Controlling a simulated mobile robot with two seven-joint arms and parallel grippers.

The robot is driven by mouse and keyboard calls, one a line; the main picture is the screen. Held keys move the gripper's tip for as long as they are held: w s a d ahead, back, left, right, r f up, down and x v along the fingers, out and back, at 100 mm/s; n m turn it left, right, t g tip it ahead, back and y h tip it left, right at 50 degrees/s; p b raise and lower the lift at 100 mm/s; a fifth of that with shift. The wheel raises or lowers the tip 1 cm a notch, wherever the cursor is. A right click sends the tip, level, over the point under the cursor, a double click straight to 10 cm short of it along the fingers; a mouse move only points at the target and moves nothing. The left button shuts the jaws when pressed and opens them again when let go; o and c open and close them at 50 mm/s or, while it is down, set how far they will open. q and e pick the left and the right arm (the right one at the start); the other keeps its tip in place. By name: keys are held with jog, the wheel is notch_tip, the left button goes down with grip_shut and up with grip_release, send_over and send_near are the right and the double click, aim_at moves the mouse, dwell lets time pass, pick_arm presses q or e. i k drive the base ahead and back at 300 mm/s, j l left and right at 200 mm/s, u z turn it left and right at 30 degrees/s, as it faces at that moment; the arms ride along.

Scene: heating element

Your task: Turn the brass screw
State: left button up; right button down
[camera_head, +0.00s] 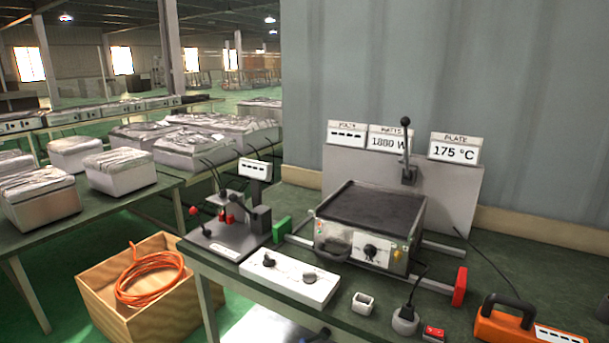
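The heating unit (345,232), a metal box with a dark flat plate (374,205) on top, stands on the bench at centre right. A dark knob (370,252) sits on its white front panel. A tiny yellowish spot (396,254) shows at the right of that front; it may be the brass screw, but it is too small to tell its shape or slot. Neither of my grippers can be made out in the head view.
Signs behind the unit read 1800 W (390,140) and 175 °C (454,151), beside an upright lever (407,150). A white two-knob box (290,280), white cup (363,303), plug (405,320) and orange case (525,325) crowd the bench front. A crate (110,300) stands left.

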aim_at(398, 255)
jog(key=i+j, duration=0.2)
jog(key=i, duration=0.2)
jog(key=i+j, duration=0.2)
jog(key=i, duration=0.15)
jog(key=z, duration=1.3)
